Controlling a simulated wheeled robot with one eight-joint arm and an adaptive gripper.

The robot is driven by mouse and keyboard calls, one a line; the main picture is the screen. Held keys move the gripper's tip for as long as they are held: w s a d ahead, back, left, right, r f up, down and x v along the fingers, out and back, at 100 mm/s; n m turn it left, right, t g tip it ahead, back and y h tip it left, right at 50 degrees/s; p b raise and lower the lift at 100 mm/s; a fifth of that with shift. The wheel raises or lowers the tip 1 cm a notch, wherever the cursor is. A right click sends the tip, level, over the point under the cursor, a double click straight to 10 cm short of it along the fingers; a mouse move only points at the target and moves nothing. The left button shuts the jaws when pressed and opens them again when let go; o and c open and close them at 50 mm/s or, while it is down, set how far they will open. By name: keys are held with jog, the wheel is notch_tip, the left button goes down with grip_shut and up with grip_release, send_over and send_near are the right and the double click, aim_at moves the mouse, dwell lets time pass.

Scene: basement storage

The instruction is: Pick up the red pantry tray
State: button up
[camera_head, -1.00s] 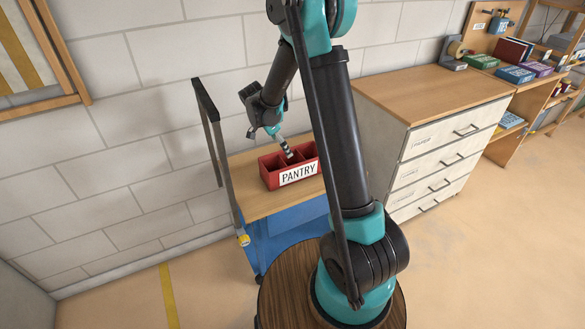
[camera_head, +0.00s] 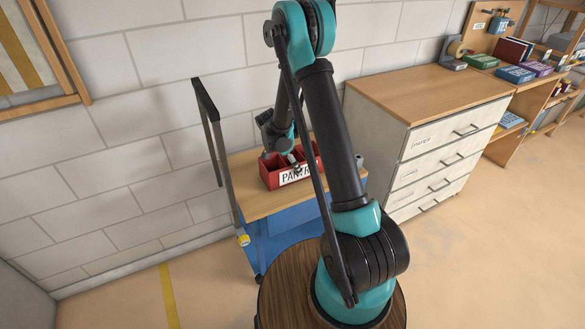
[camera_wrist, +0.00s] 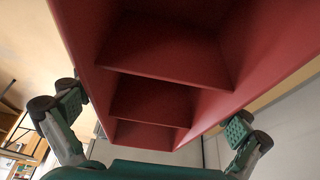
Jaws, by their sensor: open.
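The red pantry tray (camera_head: 270,183) sits on the wooden top of a blue trolley in the head view. It has a white PANTRY label on its front, partly covered by my arm. In the wrist view the tray (camera_wrist: 268,48) fills the middle, its inner dividers and compartments seen close up. My gripper (camera_head: 294,161) is low over the tray in the head view. In the wrist view my gripper (camera_wrist: 153,125) is open, one finger on each side of the tray. I cannot tell whether either finger touches it.
The trolley top (camera_head: 250,206) is bare in front of the tray. The trolley's dark upright handle (camera_head: 208,105) stands at the left. A white drawer cabinet (camera_head: 410,145) stands close on the right, and a block wall (camera_head: 150,110) is behind.

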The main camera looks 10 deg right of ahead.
jog(key=c, duration=1)
